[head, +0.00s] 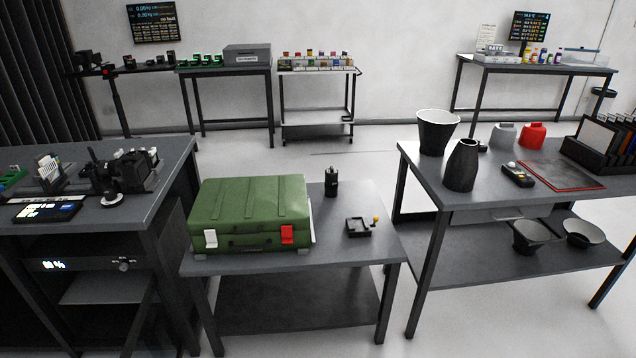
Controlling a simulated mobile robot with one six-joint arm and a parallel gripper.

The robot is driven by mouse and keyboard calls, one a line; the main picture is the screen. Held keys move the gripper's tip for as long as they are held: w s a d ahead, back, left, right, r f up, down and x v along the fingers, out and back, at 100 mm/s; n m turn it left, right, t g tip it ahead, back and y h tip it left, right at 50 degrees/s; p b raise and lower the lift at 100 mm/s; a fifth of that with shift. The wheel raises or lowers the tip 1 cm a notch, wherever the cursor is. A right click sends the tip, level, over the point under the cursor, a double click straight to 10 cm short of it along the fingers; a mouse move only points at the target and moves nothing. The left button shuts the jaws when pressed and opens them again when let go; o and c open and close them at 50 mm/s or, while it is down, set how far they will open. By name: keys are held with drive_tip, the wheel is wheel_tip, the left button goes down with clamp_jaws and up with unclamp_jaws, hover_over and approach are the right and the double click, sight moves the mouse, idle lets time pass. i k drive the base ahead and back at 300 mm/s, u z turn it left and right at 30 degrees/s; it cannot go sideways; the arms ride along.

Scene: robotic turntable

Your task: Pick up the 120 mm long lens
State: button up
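I cannot tell for certain which thing is the 120 mm long lens. A small upright black cylinder (331,182) with a narrower top stands on the middle table (345,255), right of a green case, and may be a lens. Several black camera-like items (128,172) stand close together on the left table (165,205); their shapes are too small and crowded to tell a lens among them. My gripper is not in view.
The closed green case (250,208) fills the middle table's left half. A small black tray-like fixture (359,227) with a yellow knob sits at right. Floor shows between the tables and towards the back wall.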

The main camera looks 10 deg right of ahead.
sight(331, 183)
drive_tip(key=z, duration=0.15)
drive_tip(key=i, duration=0.95)
drive_tip(key=z, duration=0.85)
drive_tip(key=k, duration=0.15)
drive_tip(key=u, duration=2.95)
